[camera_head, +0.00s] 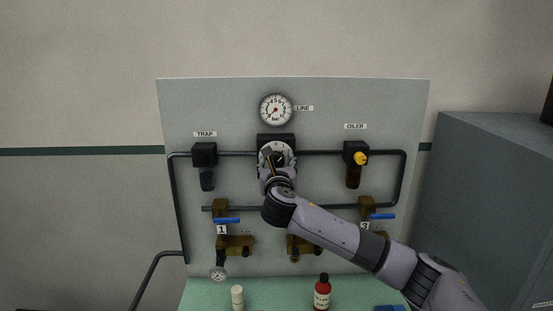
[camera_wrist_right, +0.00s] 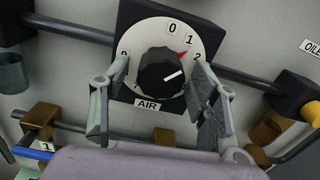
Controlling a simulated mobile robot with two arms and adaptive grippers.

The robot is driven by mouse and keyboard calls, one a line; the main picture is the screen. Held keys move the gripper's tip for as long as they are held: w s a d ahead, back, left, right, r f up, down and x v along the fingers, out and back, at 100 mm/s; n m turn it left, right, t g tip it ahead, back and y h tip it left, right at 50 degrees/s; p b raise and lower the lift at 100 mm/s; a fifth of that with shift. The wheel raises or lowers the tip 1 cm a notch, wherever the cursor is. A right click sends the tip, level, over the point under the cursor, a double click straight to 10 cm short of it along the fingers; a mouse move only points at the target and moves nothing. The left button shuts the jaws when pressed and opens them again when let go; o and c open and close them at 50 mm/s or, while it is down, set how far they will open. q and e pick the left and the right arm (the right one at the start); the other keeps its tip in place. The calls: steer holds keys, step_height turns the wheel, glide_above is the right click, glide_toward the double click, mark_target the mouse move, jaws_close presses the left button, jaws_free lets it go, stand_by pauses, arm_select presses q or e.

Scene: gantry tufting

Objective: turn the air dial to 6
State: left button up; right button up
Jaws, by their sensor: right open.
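The air dial (camera_wrist_right: 160,70) is a black faceted knob on a round white plate on a black box labelled AIR. Its white line points right and slightly up, just below the 2; a red mark sits between the 1 and 2. The 0, 1 and 2 show; other numbers are partly hidden by my fingers. In the head view the dial plate (camera_head: 286,149) is mostly covered by my right gripper (camera_head: 274,164). In the wrist view my right gripper (camera_wrist_right: 157,98) is open, one finger on each side of the knob with gaps visible. My left gripper is out of view.
The LINE gauge (camera_head: 276,110) with a red needle is above the dial. The TRAP unit (camera_head: 205,155) is left, the OILER (camera_head: 355,153) with yellow knob right. Dark pipes, blue-handled valves (camera_head: 226,220) and a red bottle (camera_head: 322,293) are lower. A grey cabinet (camera_head: 490,200) stands right.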

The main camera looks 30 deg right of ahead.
stand_by(0.3)
steer(key=shift+w, duration=0.1)
steer(key=c, duration=1.2)
